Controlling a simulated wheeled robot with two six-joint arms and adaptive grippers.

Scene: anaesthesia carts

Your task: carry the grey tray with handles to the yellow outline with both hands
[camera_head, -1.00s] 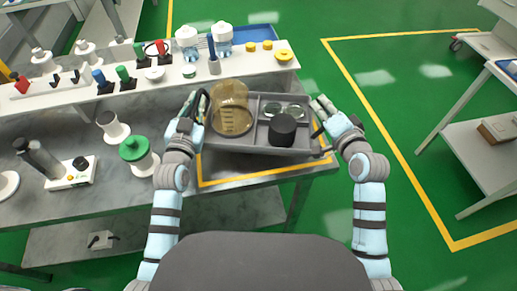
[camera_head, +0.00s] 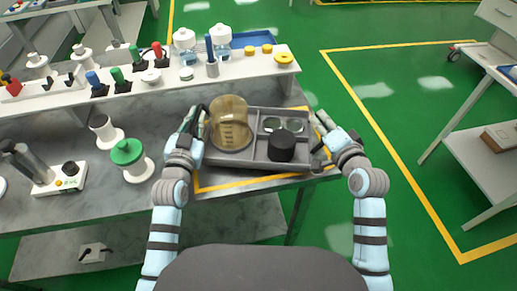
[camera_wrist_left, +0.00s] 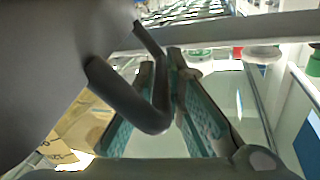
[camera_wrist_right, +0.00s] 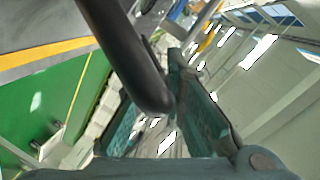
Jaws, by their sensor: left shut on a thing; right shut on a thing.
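The grey tray (camera_head: 254,164) is in the head view, over the right end of the workbench. It holds an amber beaker (camera_head: 231,124), a black round item (camera_head: 281,146) and small glass dishes (camera_head: 283,124). My left gripper (camera_head: 194,125) is shut on the tray's left handle, a dark bar also seen in the left wrist view (camera_wrist_left: 135,103). My right gripper (camera_head: 322,130) is shut on the right handle, also a dark bar in the right wrist view (camera_wrist_right: 140,65). The yellow outline (camera_head: 240,183) shows around the tray on the bench top; the tray hides part of it. I cannot tell if the tray touches the bench.
A white raised shelf (camera_head: 140,82) with bottles and coloured-handled items runs behind the tray. A green-lidded jar (camera_head: 131,160) and a white device (camera_head: 62,178) stand left on the bench. Green floor lies open to the right, before another cart (camera_head: 480,150).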

